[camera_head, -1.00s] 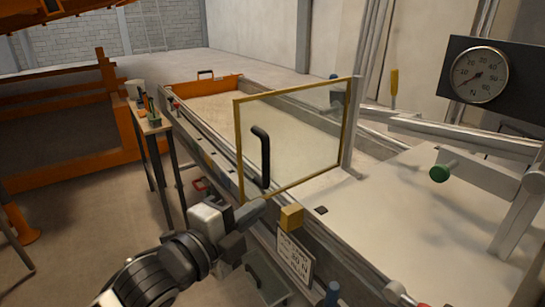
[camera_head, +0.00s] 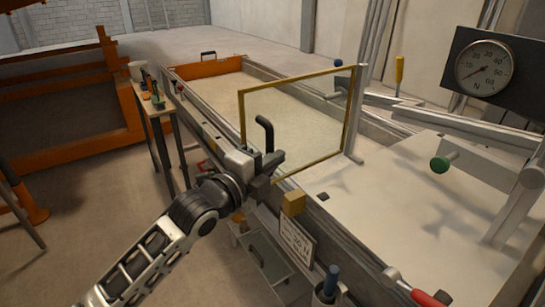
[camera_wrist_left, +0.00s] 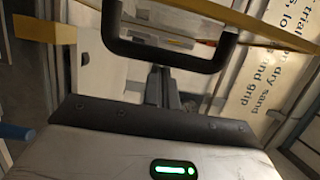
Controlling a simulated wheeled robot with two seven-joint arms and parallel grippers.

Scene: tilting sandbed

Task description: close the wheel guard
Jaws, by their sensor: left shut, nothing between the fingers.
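The wheel guard (camera_head: 300,120) is a clear panel in a yellow frame. It stands upright, joined at its right edge to a grey post (camera_head: 355,115), at the near side of the sand bed. Its black handle (camera_head: 265,128) is on the left part of the panel. My left gripper (camera_head: 272,163) is shut and empty at the lower end of the handle. In the left wrist view the handle (camera_wrist_left: 165,55) spans the top, and my shut fingers (camera_wrist_left: 161,88) point towards its opening. I cannot tell whether they touch it. My right gripper is not in view.
A yellow block (camera_head: 293,204) and a printed sign (camera_head: 296,238) are on the bed's near side. A force gauge (camera_head: 485,72) and a green knob (camera_head: 439,165) stand at right. A small tool table (camera_head: 155,108) is at left. The floor at lower left is clear.

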